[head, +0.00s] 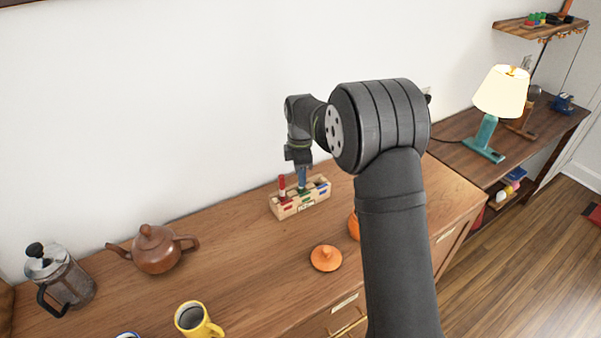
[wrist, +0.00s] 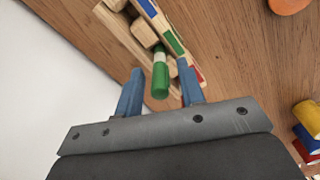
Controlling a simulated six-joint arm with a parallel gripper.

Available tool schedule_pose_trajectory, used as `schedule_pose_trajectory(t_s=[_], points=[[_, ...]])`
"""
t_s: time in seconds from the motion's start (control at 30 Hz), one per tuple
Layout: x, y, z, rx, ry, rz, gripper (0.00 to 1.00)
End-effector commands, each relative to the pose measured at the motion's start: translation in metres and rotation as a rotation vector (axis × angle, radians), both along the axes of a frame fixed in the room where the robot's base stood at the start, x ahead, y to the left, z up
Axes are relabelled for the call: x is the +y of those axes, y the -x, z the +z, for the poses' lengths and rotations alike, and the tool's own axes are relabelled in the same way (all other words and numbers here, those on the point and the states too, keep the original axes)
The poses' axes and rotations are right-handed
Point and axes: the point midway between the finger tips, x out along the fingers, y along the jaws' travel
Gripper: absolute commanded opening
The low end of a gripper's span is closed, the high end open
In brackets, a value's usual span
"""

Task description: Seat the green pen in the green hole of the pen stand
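The pen stand (head: 288,211) is a pale wooden block with red, green and blue patches, on the wooden cabinet top; its edge also shows in the wrist view (wrist: 119,27). The green pen (wrist: 160,78), with a white band, stands at the stand, its green end toward the wrist camera; how deep it sits is hidden. My gripper (wrist: 160,68) has its blue fingers open, one on each side of the green pen, with a gap on both sides.
A red pen (head: 282,186) stands in the stand's left part. An orange lid (head: 326,258) lies in front of the stand, and an orange pot (head: 354,225) is partly behind my arm. A brown teapot (head: 155,250), French press (head: 60,277) and yellow mug (head: 197,322) stand left. The wall is close behind.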

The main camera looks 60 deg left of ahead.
Motion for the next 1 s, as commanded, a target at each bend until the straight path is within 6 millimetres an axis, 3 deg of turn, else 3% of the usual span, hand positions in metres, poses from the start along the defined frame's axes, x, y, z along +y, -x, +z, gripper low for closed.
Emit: schedule_pose_trajectory(t_s=[0.27, 0.7, 1.0], points=[[0.000, 0.000, 0.012, -0.001, -0.002, 0.000, 0.36], [0.000, 0.000, 0.101, -0.001, -0.003, 0.000, 0.36], [0.000, 0.000, 0.123, 0.000, 0.000, 0.000, 0.36]])
